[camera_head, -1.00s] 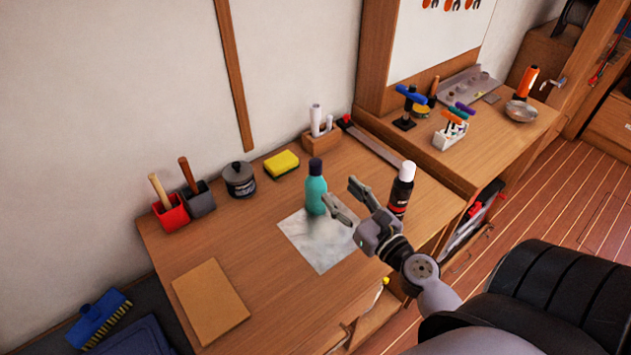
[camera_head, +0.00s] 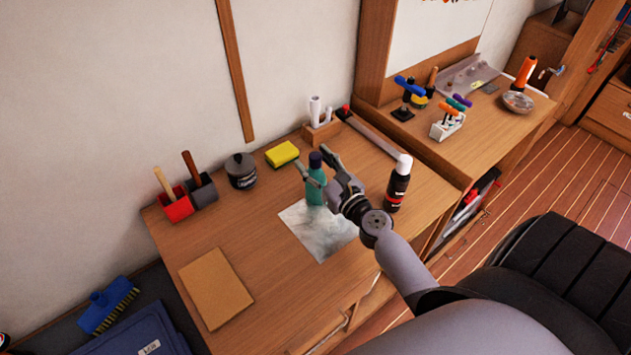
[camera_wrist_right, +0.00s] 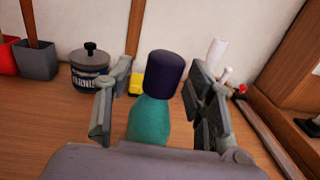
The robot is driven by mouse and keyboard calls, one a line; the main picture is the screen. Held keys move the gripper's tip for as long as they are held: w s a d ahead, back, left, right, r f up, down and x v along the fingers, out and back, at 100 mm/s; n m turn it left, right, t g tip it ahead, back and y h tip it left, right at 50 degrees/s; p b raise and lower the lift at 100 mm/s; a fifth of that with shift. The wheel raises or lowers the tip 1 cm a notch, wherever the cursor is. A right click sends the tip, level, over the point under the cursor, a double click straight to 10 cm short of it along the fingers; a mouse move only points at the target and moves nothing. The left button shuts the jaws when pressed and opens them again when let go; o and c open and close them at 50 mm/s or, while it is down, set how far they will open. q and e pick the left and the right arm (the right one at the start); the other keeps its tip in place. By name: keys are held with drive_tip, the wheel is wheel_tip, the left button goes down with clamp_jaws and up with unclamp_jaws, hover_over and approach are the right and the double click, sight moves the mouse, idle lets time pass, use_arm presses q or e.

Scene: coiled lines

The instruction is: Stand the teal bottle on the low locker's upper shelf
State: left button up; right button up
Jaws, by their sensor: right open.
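The teal bottle (camera_head: 315,190) with a dark cap stands upright on the wooden bench, at the back edge of a pale sheet. My right gripper (camera_head: 316,164) is open around its upper part. In the right wrist view the teal bottle (camera_wrist_right: 150,115) stands between the two spread fingers (camera_wrist_right: 152,100), with a gap to the right finger; contact on the left side cannot be told. The low locker's upper shelf cannot be made out with certainty. My left gripper is not in view.
A black bottle with a white cap (camera_head: 398,184) stands right of my right arm. A wooden holder with white rolls (camera_head: 321,131), a yellow sponge (camera_head: 282,154) and a dark jar (camera_head: 240,171) line the back. The bench front left holds a brown board (camera_head: 216,287).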

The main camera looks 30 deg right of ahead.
drive_tip(key=shift+c, duration=0.5)
clamp_jaws()
drive_tip(key=shift+r, duration=0.1)
idle(0.3)
